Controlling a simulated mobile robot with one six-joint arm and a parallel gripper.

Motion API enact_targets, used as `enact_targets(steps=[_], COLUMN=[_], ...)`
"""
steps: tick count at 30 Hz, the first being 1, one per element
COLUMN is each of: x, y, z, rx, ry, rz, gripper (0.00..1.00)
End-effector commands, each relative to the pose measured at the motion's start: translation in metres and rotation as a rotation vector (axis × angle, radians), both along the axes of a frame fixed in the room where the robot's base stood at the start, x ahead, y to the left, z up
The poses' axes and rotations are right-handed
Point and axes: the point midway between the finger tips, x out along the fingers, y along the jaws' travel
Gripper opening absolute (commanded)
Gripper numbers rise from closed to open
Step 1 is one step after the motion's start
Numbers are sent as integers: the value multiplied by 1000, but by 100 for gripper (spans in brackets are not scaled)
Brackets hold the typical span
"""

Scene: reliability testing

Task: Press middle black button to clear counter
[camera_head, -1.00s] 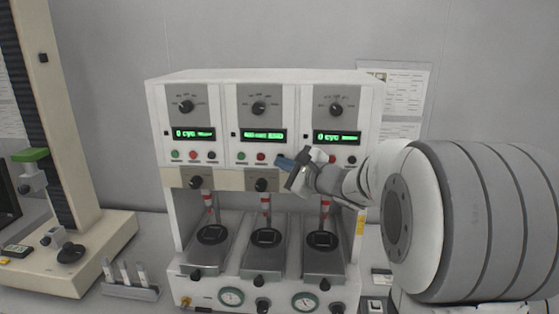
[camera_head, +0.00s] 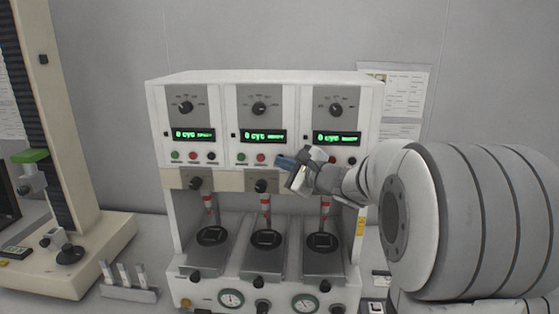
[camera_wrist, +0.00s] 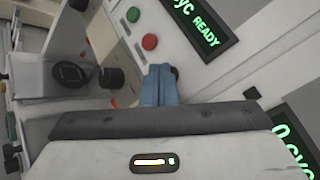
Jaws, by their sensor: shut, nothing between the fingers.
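The white test machine (camera_head: 365,100) has three stations side by side. The middle display (camera_head: 263,136) reads "0 CYC READY" in green; it also shows in the wrist view (camera_wrist: 203,32). Below it are a green button (camera_head: 241,156) and a red button (camera_head: 261,157). In the head view my gripper hides the middle black button. In the wrist view a dark edge of the black button (camera_wrist: 175,72) shows right beside my blue fingertips. My gripper (camera_head: 281,161) is shut and empty, its tips at the button. I cannot tell whether they touch it.
The left display (camera_head: 194,134) and right display (camera_head: 337,138) also show 0 cycles. A black knob (camera_head: 261,185) sits just below my gripper. A tall test stand (camera_head: 75,240) is at the left, with a small rack (camera_head: 130,292) beside it.

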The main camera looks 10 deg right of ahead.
Motion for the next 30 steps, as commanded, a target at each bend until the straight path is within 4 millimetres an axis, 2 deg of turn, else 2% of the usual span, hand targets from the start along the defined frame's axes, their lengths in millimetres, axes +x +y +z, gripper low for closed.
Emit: enact_targets(steps=[7,15,25,30], x=[-2,-14,-16,-28], y=[1,5,6,10], z=[-1,-2,-1,-2], rx=[0,1,0,-1], ry=[-1,0,0,-1], rz=[-1,0,0,1], gripper=[0,0,0,0])
